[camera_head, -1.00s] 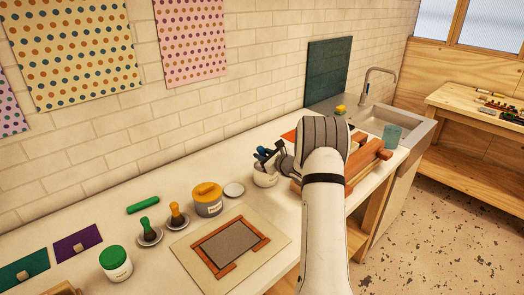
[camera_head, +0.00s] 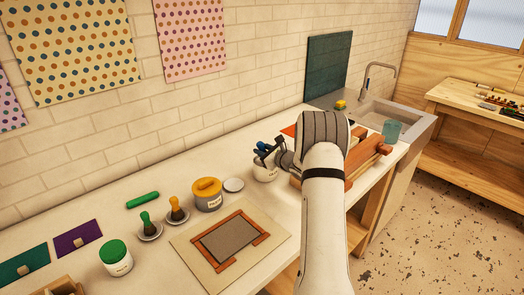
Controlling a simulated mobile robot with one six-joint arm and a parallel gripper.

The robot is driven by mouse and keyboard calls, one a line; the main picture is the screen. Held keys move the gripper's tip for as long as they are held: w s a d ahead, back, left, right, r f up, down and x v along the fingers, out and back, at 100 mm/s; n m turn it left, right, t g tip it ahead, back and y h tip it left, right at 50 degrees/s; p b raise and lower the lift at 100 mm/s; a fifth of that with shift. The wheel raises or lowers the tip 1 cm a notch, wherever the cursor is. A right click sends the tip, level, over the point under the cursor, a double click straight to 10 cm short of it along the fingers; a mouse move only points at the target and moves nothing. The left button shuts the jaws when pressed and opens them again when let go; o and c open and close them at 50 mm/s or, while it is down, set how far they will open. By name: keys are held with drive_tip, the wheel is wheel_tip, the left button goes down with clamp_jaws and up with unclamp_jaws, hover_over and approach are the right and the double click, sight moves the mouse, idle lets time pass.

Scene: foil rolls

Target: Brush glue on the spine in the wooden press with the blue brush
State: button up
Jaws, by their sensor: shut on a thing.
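My gripper (camera_head: 272,155) is at the end of my white arm, over the white pot (camera_head: 264,173). It is shut on the blue brush (camera_head: 262,146), whose blue handle shows between the dark fingers. The brush's bristles are hidden at the pot; I cannot tell how deep they sit. The wooden press (camera_head: 368,160) lies to the right on the counter, with reddish-brown bars. My arm hides its left and middle parts, and the spine in it cannot be made out.
A sink (camera_head: 376,112) and a teal cup (camera_head: 391,132) lie beyond the press.

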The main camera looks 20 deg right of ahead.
drive_tip(key=shift+f+b, duration=0.5)
drive_tip(key=shift+b, duration=0.05)
idle(0.4)
idle(0.5)
drive_tip(key=shift+r+p, duration=0.8)
drive_tip(key=shift+r, duration=2.75)
